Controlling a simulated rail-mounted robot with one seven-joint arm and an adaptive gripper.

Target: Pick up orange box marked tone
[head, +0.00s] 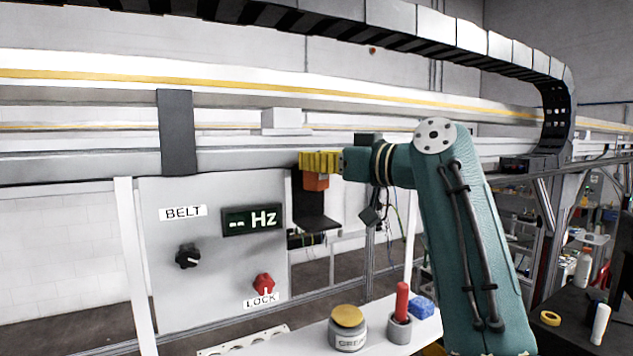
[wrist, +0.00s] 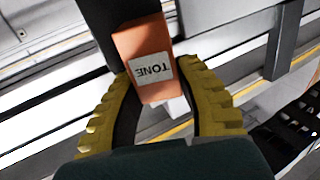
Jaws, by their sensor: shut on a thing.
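The orange box (wrist: 143,42) fills the upper middle of the wrist view, with a white label reading TONE upside down. My gripper (wrist: 163,85) has yellow ribbed fingers on both sides of the box's near end and is shut on it. In the head view my gripper (head: 318,172) is level in front of the rail structure. The orange box (head: 316,182) shows just below the yellow fingers there, partly hidden by them. A dark bracket or plate lies right behind and below the box; I cannot tell whether they touch.
A panel (head: 150,270) with a BELT knob, an Hz display and a red LOCK knob stands left of my gripper. A white shelf (head: 290,346) below holds a grease tin (head: 348,328), a red-handled tool (head: 401,302) and a blue block (head: 421,307). A dark bench is at right.

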